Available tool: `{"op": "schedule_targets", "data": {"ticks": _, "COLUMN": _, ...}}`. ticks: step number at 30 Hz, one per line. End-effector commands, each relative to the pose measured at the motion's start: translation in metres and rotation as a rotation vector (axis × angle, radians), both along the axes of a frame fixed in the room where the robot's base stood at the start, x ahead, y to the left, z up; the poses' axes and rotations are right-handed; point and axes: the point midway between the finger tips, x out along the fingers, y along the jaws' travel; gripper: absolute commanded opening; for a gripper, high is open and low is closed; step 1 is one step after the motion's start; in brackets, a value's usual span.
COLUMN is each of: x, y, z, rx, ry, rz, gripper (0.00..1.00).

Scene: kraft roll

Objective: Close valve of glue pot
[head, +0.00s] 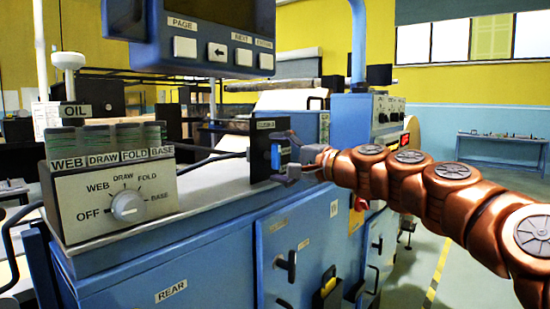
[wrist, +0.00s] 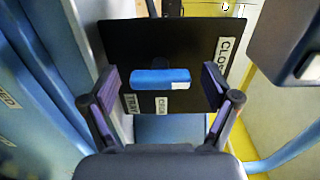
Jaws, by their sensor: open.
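A black plate (head: 262,170) stands upright on the blue machine's top, with a small blue lever handle (head: 275,157) on its face. In the wrist view the plate (wrist: 122,45) carries white labels; one at the right begins "CLOS", others at the bottom are partly legible. The blue handle (wrist: 150,78) lies across the picture there, between my fingers and apart from both. My gripper (head: 284,157) is open in front of the plate; it also shows in the wrist view (wrist: 161,93), one finger on each side of the handle. The glue pot itself is not clearly made out.
A grey selector box (head: 110,200) with a dial marked OFF, WEB, DRAW, FOLD and BASE stands at the left. A button panel (head: 205,40) hangs above. Blue cabinet doors with black handles (head: 287,265) are below. Open floor lies at the right.

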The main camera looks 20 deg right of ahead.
Motion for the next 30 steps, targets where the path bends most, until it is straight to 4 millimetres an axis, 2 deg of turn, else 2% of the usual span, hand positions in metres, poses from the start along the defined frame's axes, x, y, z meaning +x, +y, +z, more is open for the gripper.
{"op": "schedule_targets", "data": {"ticks": 12, "x": -0.057, "y": -0.042, "z": 0.001, "rx": 0.001, "ry": -0.003, "rz": -0.003, "gripper": 0.88}}
{"op": "schedule_targets", "data": {"ticks": 18, "x": -0.078, "y": -0.057, "z": 0.000, "rx": 0.000, "ry": -0.001, "rz": -0.003, "gripper": 0.88}}
{"op": "schedule_targets", "data": {"ticks": 24, "x": -0.089, "y": -0.064, "z": 0.000, "rx": -0.001, "ry": -0.001, "rz": 0.000, "gripper": 0.88}}
{"op": "schedule_targets", "data": {"ticks": 30, "x": -0.091, "y": -0.065, "z": 0.000, "rx": 0.000, "ry": 0.000, "rz": 0.001, "gripper": 0.88}}
